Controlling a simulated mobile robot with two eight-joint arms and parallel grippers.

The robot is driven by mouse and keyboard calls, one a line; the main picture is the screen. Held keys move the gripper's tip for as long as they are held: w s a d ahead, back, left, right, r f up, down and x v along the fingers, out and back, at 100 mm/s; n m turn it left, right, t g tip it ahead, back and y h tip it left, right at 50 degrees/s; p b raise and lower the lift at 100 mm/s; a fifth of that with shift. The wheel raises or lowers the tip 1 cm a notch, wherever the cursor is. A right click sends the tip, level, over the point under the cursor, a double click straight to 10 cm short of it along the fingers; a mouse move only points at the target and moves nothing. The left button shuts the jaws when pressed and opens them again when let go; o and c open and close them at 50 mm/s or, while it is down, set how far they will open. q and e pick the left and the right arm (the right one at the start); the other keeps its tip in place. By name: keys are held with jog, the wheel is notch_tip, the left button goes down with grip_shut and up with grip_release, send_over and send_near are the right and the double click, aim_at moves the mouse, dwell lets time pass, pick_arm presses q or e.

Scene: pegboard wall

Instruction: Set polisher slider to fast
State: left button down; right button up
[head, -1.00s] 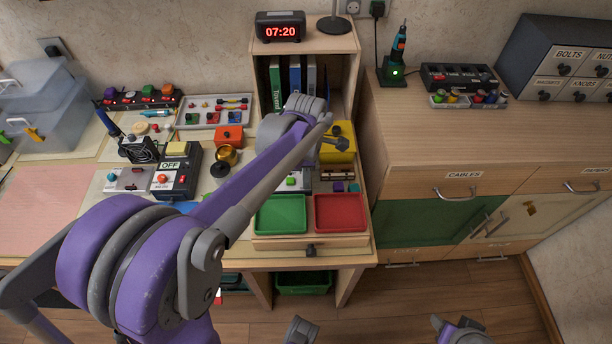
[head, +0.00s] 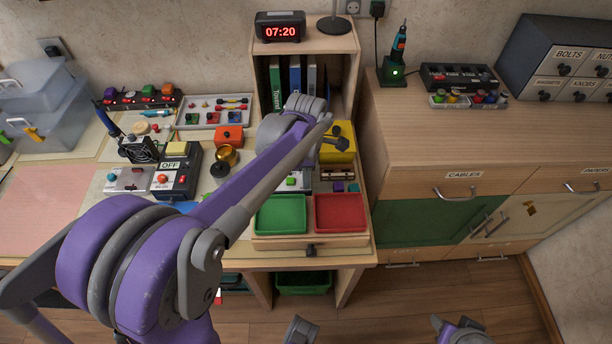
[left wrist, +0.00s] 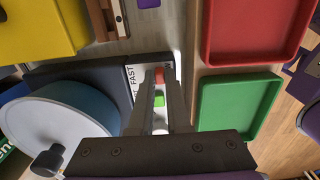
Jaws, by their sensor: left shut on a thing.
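The polisher is mostly hidden behind my left arm in the head view; a bit of its pale panel (head: 302,182) shows. In the left wrist view it has a dark body (left wrist: 92,75), a large blue-grey wheel (left wrist: 62,128) and a pale slider panel with a FAST label (left wrist: 130,76). My left gripper (left wrist: 160,74) is shut on the red-orange slider knob (left wrist: 159,77), beside the FAST label. A small green piece (left wrist: 159,101) shows between the fingers, nearer the palm. The slot around the knob is partly hidden by the fingers.
A green tray (head: 281,232) and a red tray (head: 340,230) lie close to the panel, at the front of the bench. A yellow box (head: 338,155) stands behind. A black unit marked OFF (head: 178,185) is to the left. Open floor lies in front.

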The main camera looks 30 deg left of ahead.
dwell(0.3)
pick_arm(q)
jog(key=shift+w+a, duration=0.4)
jog(key=shift+w, duration=0.2)
jog(key=shift+w+a, duration=0.35)
jog(key=shift+w, duration=0.2)
jog(key=shift+r, duration=0.1)
jog(key=c, duration=0.9)
grip_release()
jog(key=shift+w, duration=0.1)
notch_tip(320, 180, up, 11)
jog(key=shift+f+p, duration=0.15)
jog(key=shift+p, duration=0.55)
